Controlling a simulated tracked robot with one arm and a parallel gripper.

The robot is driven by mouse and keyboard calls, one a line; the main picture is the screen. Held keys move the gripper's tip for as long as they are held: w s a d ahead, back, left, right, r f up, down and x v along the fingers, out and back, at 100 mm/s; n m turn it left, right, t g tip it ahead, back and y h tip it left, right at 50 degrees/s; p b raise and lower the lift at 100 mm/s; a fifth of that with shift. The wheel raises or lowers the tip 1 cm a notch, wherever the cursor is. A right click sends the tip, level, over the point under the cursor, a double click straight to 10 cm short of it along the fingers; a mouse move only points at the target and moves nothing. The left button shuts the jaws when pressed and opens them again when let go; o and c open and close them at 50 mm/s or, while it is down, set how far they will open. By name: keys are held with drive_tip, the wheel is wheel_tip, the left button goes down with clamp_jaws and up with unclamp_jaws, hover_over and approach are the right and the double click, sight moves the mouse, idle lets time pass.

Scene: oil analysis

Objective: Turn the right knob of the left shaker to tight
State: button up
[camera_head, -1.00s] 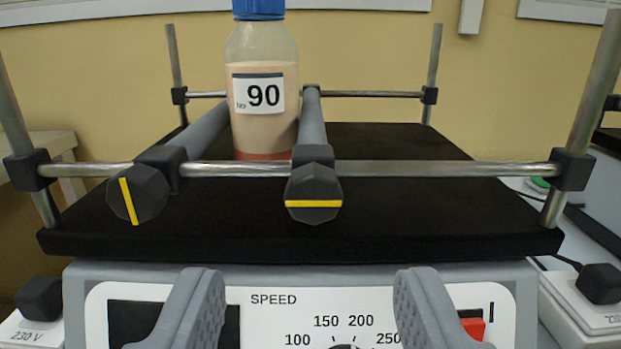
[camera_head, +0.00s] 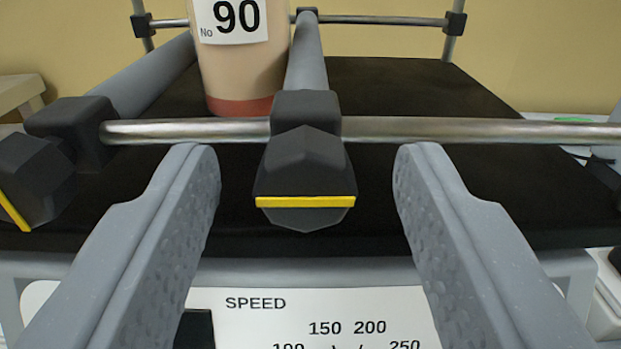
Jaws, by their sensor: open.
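The right knob (camera_head: 305,181) of the shaker is dark and faceted, with a yellow stripe lying horizontal. It sits at the front end of a grey clamp bar on the front metal rail (camera_head: 420,130). My gripper (camera_head: 305,175) is open. Its two grey fingers stand on either side of the right knob, apart from it, with the right finger's gap wider. The left knob (camera_head: 30,182) is at the left edge, its yellow stripe steeply slanted. The shaker's black platform (camera_head: 420,90) lies behind and below.
A bottle (camera_head: 240,70) labelled 90 stands between the two clamp bars, its top out of view. The shaker's white front panel (camera_head: 255,325) with SPEED markings is below. A rail corner clamp (camera_head: 606,165) shows at the right edge.

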drive_tip(key=c, duration=1)
